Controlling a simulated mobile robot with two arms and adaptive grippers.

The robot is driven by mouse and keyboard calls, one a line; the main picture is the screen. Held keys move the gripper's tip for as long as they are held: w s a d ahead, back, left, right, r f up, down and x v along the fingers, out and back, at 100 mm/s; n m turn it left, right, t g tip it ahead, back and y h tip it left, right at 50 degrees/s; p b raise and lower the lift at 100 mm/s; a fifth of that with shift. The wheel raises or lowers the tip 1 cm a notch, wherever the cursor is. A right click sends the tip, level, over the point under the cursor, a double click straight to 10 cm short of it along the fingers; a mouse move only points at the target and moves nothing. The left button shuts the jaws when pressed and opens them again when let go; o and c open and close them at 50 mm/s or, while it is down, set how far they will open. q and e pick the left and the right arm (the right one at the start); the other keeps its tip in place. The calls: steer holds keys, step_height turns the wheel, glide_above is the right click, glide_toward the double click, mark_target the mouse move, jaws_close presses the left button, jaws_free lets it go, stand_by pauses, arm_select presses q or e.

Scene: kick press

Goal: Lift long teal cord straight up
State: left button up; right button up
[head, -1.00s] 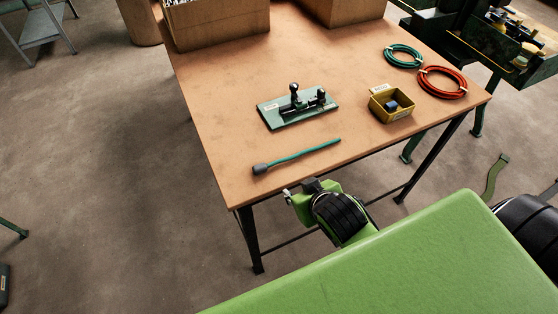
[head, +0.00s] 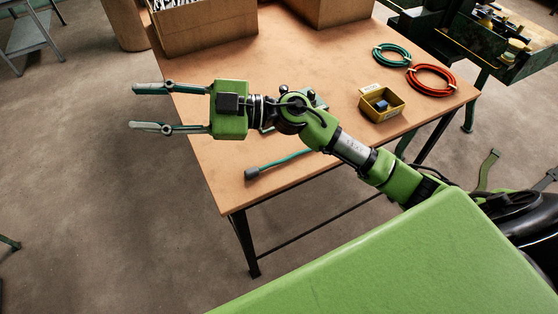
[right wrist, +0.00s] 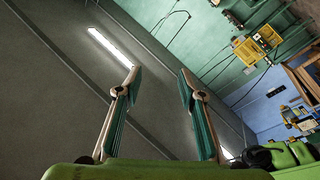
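The long teal cord (head: 290,160) lies flat on the table near its front edge, with a dark grey plug-like end (head: 251,174) at its left. My right gripper (head: 151,108) is open and empty, with its fingers wide apart. It points left, above and past the table's left edge, up and to the left of the cord. My right arm crosses over the table and partly covers the green fixture. In the right wrist view my gripper (right wrist: 158,85) has nothing between its fingers. My left gripper is not in view.
The table (head: 290,60) carries cardboard boxes (head: 207,28) at the back, a coiled teal cord (head: 391,54), a coiled red cord (head: 432,80) and a yellow bin (head: 385,104) on the right. The green fixture (head: 318,98) is mostly hidden behind my arm.

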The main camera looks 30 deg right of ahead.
step_height(320, 180, down, 7)
steer(key=s+d+n+g+h, duration=0.1)
steer(key=d+n+g+h, duration=0.1)
steer(key=g+h, duration=0.25)
steer(key=m+g+h, duration=0.3)
steer(key=m+h, duration=0.1)
steer(key=h, duration=0.6)
glide_toward(251, 171)
steer(key=p+x, duration=0.2)
steer(key=x, duration=0.1)
steer(key=shift+a+f+t, duration=0.1)
steer(key=shift+f+t, duration=0.1)
steer(key=shift+t, duration=0.05)
steer(key=p+x, duration=0.2)
steer(key=x, duration=0.2)
steer(key=shift+s+a+f+p, duration=0.1)
steer(key=shift+a+f+p, duration=0.1)
steer(key=shift+f+p, duration=0.15)
steer(key=shift+a+f, duration=0.1)
steer(key=shift+f, duration=0.2)
jaws_close()
